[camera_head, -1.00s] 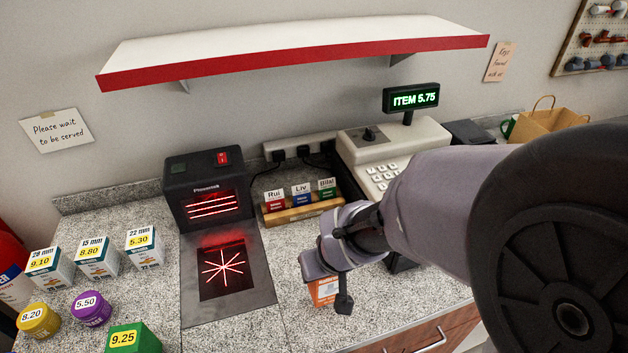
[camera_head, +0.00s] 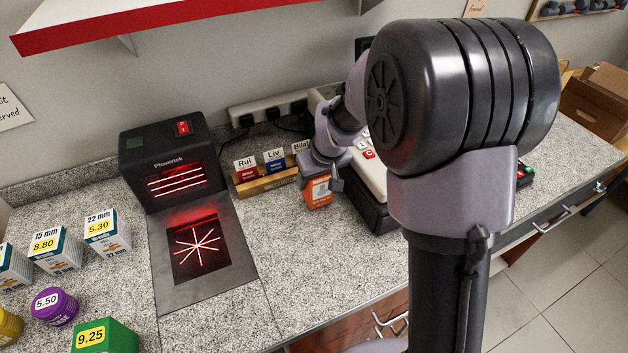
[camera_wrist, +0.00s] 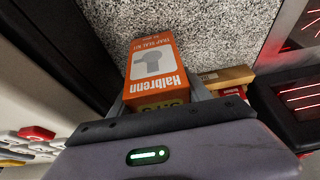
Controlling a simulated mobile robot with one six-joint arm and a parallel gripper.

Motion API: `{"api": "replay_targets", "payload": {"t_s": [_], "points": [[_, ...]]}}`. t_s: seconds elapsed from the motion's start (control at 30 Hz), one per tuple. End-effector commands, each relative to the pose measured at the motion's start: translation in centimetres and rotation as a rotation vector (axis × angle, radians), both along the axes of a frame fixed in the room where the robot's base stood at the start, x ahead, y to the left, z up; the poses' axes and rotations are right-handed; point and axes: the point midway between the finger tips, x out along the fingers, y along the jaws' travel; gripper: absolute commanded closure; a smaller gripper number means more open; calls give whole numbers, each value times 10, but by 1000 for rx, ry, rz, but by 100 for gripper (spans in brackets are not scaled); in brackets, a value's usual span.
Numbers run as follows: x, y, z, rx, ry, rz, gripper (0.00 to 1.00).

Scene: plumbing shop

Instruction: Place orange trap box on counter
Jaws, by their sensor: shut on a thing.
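The orange trap box (camera_head: 318,191) is an orange and white carton in my gripper (camera_head: 322,178), over or on the speckled counter (camera_head: 300,262) between the scanner and the cash register. In the wrist view the box (camera_wrist: 153,66) shows the name Halbrenn and a picture of a trap. My gripper (camera_wrist: 155,103) is shut on its near end in that view. I cannot tell whether the box touches the counter.
A scanner (camera_head: 166,162) with a red-lit glass plate (camera_head: 195,246) stands left of the box. A wooden name-tag holder (camera_head: 262,184) is just behind it. The register (camera_head: 370,180) is close on the right. The counter in front is clear. Priced goods (camera_head: 55,305) stand at the left.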

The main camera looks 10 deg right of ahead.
Motion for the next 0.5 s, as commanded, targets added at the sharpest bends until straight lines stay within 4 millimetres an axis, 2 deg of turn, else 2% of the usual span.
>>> {"api": "replay_targets", "payload": {"t_s": [0.03,0.37,0.4,0.5], "points": [[0,0,-10,0,0,0,94],[0,0,-11,0,-1,0,94],[0,0,-11,0,0,0,38],[0,0,-10,0,-1,0,22]]}}
